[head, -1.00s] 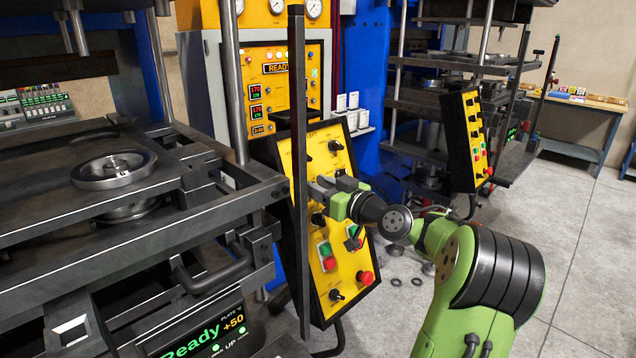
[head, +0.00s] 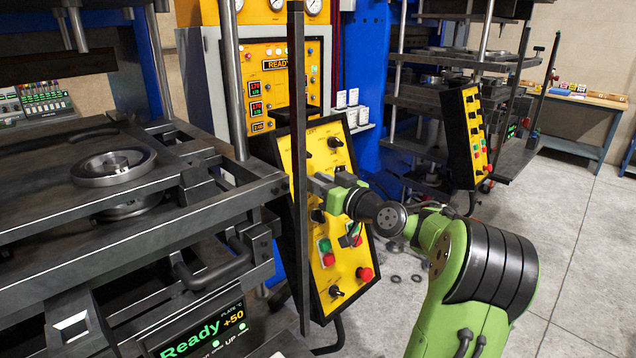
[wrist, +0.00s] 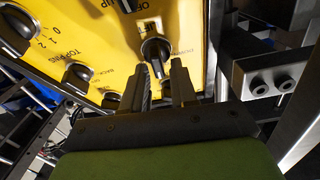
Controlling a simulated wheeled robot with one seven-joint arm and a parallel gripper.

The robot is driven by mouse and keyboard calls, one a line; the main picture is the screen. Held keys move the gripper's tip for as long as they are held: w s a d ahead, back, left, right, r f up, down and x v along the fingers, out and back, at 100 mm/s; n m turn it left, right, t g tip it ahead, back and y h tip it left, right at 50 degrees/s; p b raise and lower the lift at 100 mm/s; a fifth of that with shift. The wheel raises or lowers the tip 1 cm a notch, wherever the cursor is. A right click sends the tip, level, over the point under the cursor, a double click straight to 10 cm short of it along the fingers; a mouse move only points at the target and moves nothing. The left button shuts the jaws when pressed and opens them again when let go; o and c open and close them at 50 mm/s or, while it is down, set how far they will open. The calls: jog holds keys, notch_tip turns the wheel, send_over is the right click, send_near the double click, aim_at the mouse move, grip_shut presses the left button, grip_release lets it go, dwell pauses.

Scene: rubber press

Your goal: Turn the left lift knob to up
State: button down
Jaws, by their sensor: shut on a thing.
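The tilted yellow control panel (head: 328,235) stands just right of a dark upright bar in the head view. My gripper (wrist: 160,70) reaches its left part, and the bar hides the fingertips in the head view. The knob's handle runs down between the fingertips.
The dark bar (head: 298,120) stands close to my gripper. Other panel knobs, such as one marked "TOPPING" side (wrist: 77,76), and a red button (head: 364,273) are near. Press plates (head: 60,190) fill the left. Grey floor (head: 560,240) is clear on the right.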

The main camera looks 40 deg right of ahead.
jog(key=m+h, duration=0.1)
jog(key=m, duration=0.1)
jog(key=m+h+p, duration=0.1)
jog(key=m, duration=0.2)
jog(key=shift+d+g, duration=0.1)
jog(key=shift+g, duration=0.2)
jog(key=m+h+p, duration=0.1)
jog(key=m, duration=0.2)
jog(key=shift+d+g, duration=0.1)
jog(key=shift+g, duration=0.2)
jog(key=shift+f+m+h+p, duration=0.15)
jog(key=shift+m+h+p, duration=0.15)
jog(key=shift+m+p, duration=0.4)
jog(key=shift+m, duration=0.3)
jog(key=c, duration=1.2)
grip_release()
jog(key=shift+s, duration=0.1)
